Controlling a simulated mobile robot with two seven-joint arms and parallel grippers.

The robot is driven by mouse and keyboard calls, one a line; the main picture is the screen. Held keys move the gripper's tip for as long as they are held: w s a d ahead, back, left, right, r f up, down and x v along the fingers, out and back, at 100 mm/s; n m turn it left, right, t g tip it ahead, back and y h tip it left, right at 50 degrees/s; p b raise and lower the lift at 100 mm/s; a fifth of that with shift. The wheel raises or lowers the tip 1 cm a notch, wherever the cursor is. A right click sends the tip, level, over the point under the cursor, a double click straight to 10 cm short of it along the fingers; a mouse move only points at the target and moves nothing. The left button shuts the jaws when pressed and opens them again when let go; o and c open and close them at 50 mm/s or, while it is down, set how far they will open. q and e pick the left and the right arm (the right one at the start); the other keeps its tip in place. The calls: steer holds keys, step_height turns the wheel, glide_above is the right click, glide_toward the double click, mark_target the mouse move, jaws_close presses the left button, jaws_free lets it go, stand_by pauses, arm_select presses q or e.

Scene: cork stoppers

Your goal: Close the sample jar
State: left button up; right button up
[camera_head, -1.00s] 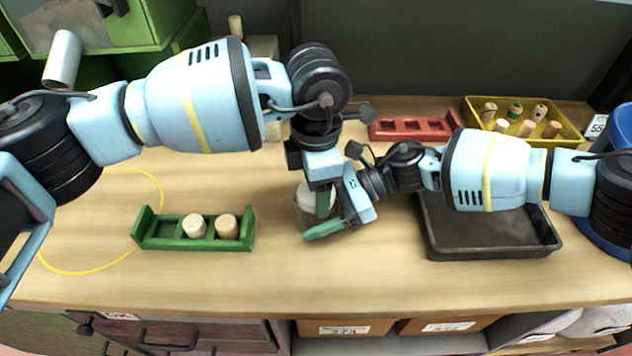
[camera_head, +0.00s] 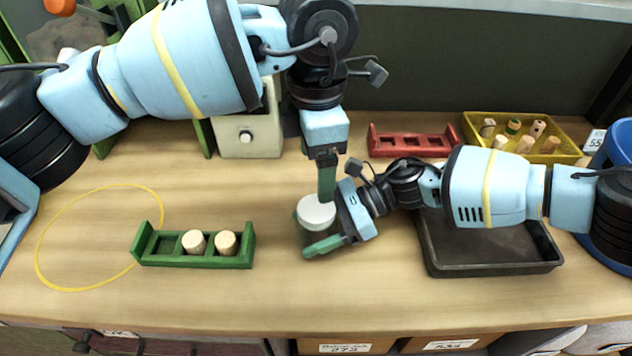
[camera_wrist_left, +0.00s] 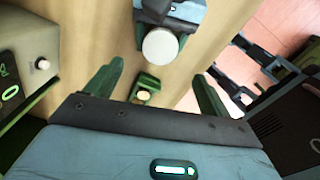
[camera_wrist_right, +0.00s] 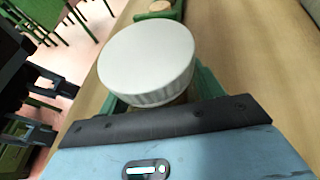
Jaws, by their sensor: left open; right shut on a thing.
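The sample jar (camera_head: 312,239) stands upright on the table, its body mostly hidden by green fingers. A white ribbed lid (camera_head: 316,212) sits on its top and looks about level; whether it is screwed tight I cannot tell. The lid also shows in the right wrist view (camera_wrist_right: 148,62) and the left wrist view (camera_wrist_left: 160,46). My right gripper (camera_head: 314,234) is shut around the jar body, below the lid. My left gripper (camera_head: 327,196) is open and empty, pointing down just above the lid; its two spread fingers show in the left wrist view (camera_wrist_left: 157,92).
A green rack (camera_head: 165,246) with two corks stands to the left, beside a yellow ring (camera_head: 60,283). A dark tray (camera_head: 490,268) lies right, under my right arm. A red rack (camera_head: 410,140), yellow bin (camera_head: 570,140) and beige device (camera_head: 248,140) stand behind.

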arm_select(q)
steer(key=shift+r, duration=1.45)
arm_select(e)
steer(key=o, duration=2)
steer(key=shift+c, duration=0.2)
arm_select(q)
steer(key=shift+w+f+b, duration=0.1)
steer(key=shift+f+b, duration=0.35)
steer(key=shift+f, duration=0.55)
arm_select(e)
steer(key=shift+v, duration=3.95)
